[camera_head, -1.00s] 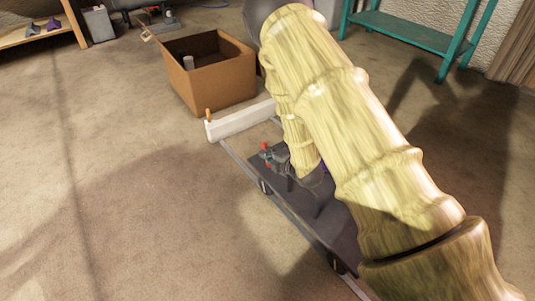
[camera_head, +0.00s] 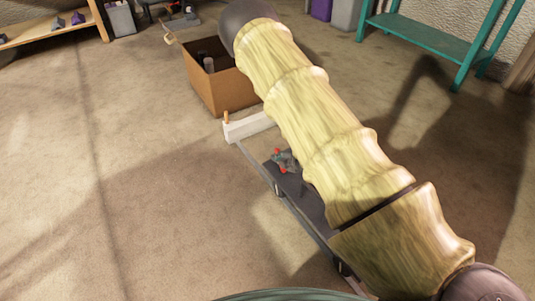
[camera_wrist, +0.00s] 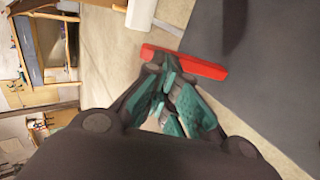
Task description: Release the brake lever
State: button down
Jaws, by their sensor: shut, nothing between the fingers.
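The brake lever appears as a red bar (camera_wrist: 200,66) in the wrist view, lying across the picture just beyond my fingertips. In the head view, small red parts (camera_head: 281,170) show beside my gripper (camera_head: 287,160), at the left edge of a dark, low platform (camera_head: 312,203). In the wrist view my gripper (camera_wrist: 163,68) has its teal-padded fingers together and empty. Its tips are very close to the red bar; I cannot tell whether they touch. My arm hides much of the platform and the lever's mounting.
A white block (camera_head: 250,126) with an orange peg (camera_head: 226,117) stands at the platform's far end. An open cardboard box (camera_head: 225,92) is behind it. A teal bench (camera_head: 425,38) stands at the back right. The floor on the left is clear.

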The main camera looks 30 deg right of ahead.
dwell(0.4)
jog(key=p+v, duration=0.6)
jog(key=v, duration=0.8)
jog(key=shift+f, duration=0.2)
jog(key=shift+s, duration=0.15)
